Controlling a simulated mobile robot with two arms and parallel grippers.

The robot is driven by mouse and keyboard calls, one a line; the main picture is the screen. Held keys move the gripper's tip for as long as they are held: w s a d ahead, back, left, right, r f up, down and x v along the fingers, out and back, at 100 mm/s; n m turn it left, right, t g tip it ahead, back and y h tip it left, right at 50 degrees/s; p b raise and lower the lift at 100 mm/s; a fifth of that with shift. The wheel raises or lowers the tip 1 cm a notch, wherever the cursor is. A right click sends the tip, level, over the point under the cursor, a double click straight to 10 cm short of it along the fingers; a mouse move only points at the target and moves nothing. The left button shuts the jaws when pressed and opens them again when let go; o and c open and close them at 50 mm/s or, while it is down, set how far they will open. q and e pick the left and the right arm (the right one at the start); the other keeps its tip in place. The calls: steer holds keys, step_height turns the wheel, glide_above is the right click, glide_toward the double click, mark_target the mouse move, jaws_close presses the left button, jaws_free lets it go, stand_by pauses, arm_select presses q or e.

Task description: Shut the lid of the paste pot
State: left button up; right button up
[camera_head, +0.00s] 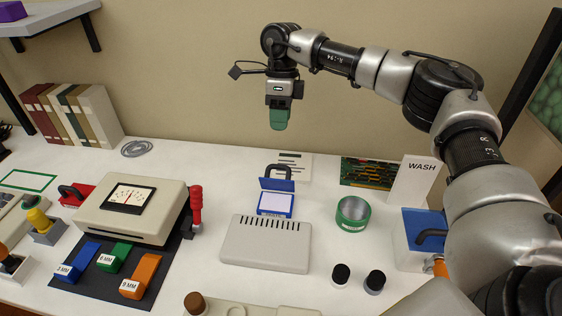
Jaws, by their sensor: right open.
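A small blue box (275,206) with a white inside face stands behind the grey slotted case. I take it to be the paste pot; its front label is too small to read. Its blue lid (277,185) stands raised at the back edge, with a dark handle (279,170) behind it. My right gripper (279,120) points down, high above and behind the pot, apart from it. It is open, with green fingers seen side-on and nothing visible between them. My left gripper is out of view.
A grey slotted case (266,245) lies in front of the pot. A green round tin (352,213) and a circuit board (368,172) are to its right. A cream meter unit (130,210) stands left. Two black-capped jars (341,275) are in front right.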

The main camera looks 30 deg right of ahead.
steer(key=x, duration=1.1)
steer(key=shift+w+d+f, duration=0.2)
steer(key=shift+d+f, duration=0.05)
steer(key=shift+f, duration=0.05)
jaws_close()
